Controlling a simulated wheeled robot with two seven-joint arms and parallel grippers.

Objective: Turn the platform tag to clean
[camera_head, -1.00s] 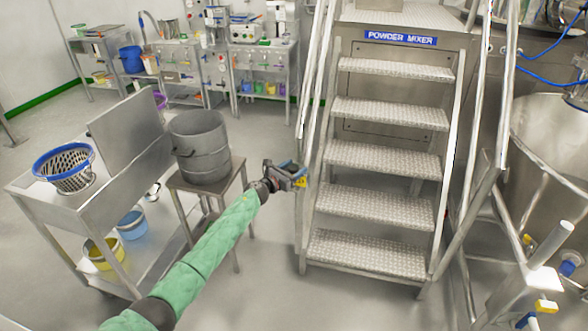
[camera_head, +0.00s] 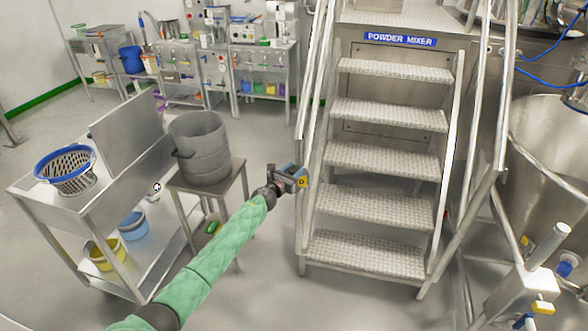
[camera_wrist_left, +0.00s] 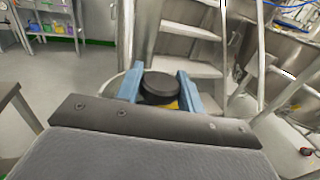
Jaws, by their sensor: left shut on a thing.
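The platform tag (camera_head: 302,182) is a small yellow plate with a dark mark, at the left rail of the steel steps. My left gripper (camera_head: 293,175) is at the tag, its blue fingers shut on it. In the left wrist view, the blue fingers (camera_wrist_left: 160,90) stand either side of a round black knob (camera_wrist_left: 160,82), with a bit of yellow showing below it. The tag's wording is too small to read, and the fingers hide part of it. My right gripper is not in view.
The steps (camera_head: 376,160) under the blue POWDER MIXER sign (camera_head: 400,39) stand just right of my gripper. A grey bucket (camera_head: 203,150) on a stool and a steel trolley (camera_head: 75,215) with a basket (camera_head: 66,168) stand left. Floor in front of the steps is clear.

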